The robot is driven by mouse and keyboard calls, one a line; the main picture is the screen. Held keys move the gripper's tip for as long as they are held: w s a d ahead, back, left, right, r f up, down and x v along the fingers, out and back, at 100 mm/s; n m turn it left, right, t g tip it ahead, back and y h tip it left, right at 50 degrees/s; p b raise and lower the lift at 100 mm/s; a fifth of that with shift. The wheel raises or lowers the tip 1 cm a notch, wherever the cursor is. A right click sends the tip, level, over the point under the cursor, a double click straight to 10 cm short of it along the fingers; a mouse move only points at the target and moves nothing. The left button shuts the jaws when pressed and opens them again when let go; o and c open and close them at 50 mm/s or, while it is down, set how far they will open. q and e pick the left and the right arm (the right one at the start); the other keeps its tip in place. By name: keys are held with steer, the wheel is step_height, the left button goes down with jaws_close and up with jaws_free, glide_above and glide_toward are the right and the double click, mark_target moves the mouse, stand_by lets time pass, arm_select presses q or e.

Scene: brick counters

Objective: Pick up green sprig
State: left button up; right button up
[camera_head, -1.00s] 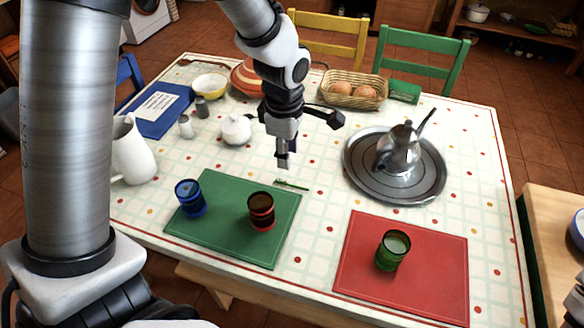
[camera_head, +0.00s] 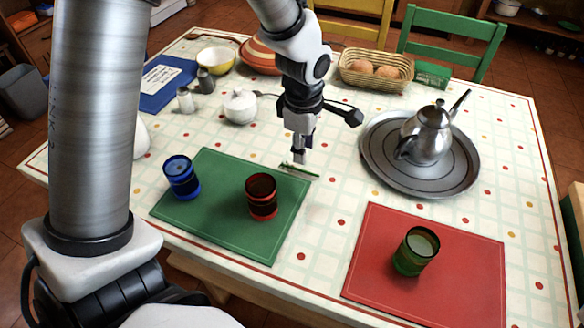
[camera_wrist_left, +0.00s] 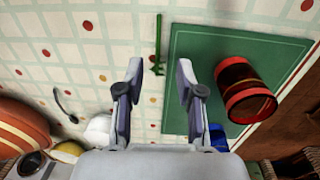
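The green sprig (camera_head: 300,171) is a thin green stem lying on the tablecloth at the far right corner of the green placemat. In the left wrist view the sprig (camera_wrist_left: 158,45) runs lengthwise between and beyond the two fingertips. My left gripper (camera_head: 299,157) is low over the table, pointing down at the sprig's far side. In the left wrist view the left gripper (camera_wrist_left: 160,72) is open, with nothing between its fingers. I cannot tell its exact height above the sprig. My right gripper is not in view.
The red cup (camera_head: 261,197) and blue cup (camera_head: 181,178) stand on the green placemat (camera_head: 215,230). A white sugar bowl (camera_head: 240,107) is left of the gripper. A metal tray (camera_head: 380,170) with a teapot (camera_head: 428,135) is to the right. A green cup (camera_head: 416,251) stands on the red placemat (camera_head: 460,250).

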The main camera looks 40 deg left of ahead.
mark_target(302, 171)
arm_select(q)
steer(key=shift+s+f, duration=0.1)
steer(key=shift+f, duration=0.55)
steer(key=f, duration=0.4)
steer(key=w+f, duration=0.1)
steer(key=f, duration=0.1)
steer(key=shift+a+b, duration=0.2)
steer(key=shift+b, duration=0.1)
steer(key=shift+s+r, duration=0.1)
steer(key=shift+s, duration=0.05)
jaws_close()
